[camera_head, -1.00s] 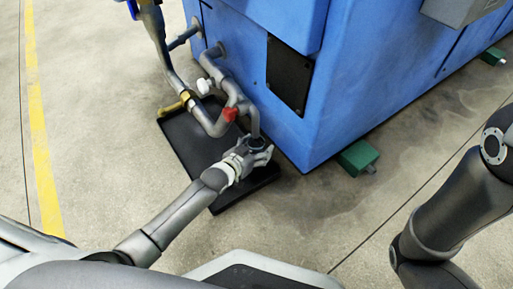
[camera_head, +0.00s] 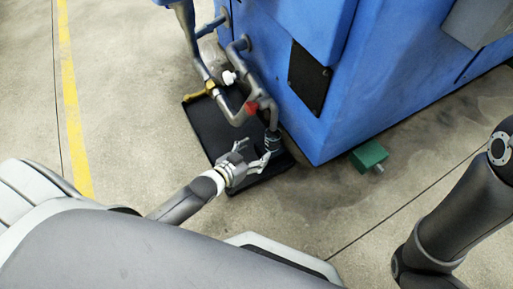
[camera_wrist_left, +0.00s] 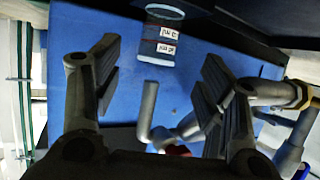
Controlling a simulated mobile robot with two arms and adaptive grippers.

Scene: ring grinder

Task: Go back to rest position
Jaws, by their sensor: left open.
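My left gripper (camera_head: 252,157) is open and empty, low over the black tray on the floor; its spread fingers also frame the left wrist view (camera_wrist_left: 160,85). A small dark container (camera_head: 272,141) stands beneath the end of the grey pipe, just beyond the fingertips and apart from them as far as I can tell. In the left wrist view the container (camera_wrist_left: 160,37) shows upside down, with two white labels and a clear rim. My right arm (camera_head: 455,205) is bent at the right; its gripper is out of view.
The blue machine (camera_head: 350,110) rises behind the tray (camera_head: 200,122). Grey pipes with a red valve handle (camera_head: 251,108), a white knob (camera_head: 229,77) and a brass fitting (camera_head: 210,88) hang close above it. A green foot (camera_head: 368,156) sticks out. Floor at left is clear.

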